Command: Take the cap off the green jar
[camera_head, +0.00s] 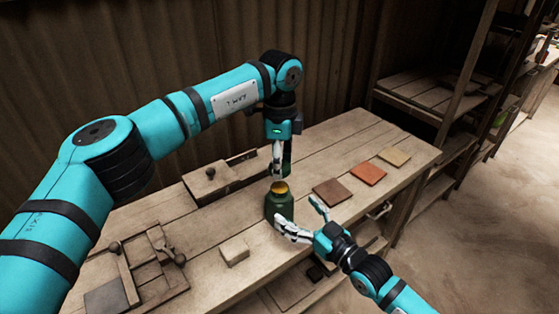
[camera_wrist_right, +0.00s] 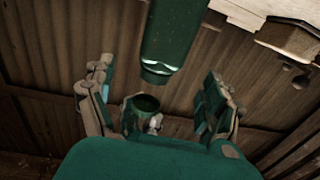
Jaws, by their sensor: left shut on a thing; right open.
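The green jar (camera_head: 279,205) stands upright on the workbench in the head view. Its gold-yellow cap (camera_head: 280,187) shows at the top of the jar. My left gripper (camera_head: 278,175) points straight down from above and is shut on the cap; its fingers partly cover it. I cannot tell whether the cap is seated or slightly raised. My right gripper (camera_head: 303,215) is open, low at the right of the jar, one finger near the jar's base and the other apart from it. In the right wrist view my open fingers (camera_wrist_right: 160,100) frame dark green shapes, hard to tell apart.
The workbench (camera_head: 235,215) has a brown tile (camera_head: 332,192), an orange tile (camera_head: 368,174) and a beige tile (camera_head: 394,157) to the right. A pale block (camera_head: 235,252) lies in front. A wooden box with a knob (camera_head: 210,182) stands behind; a wooden frame fixture (camera_head: 148,262) is at left.

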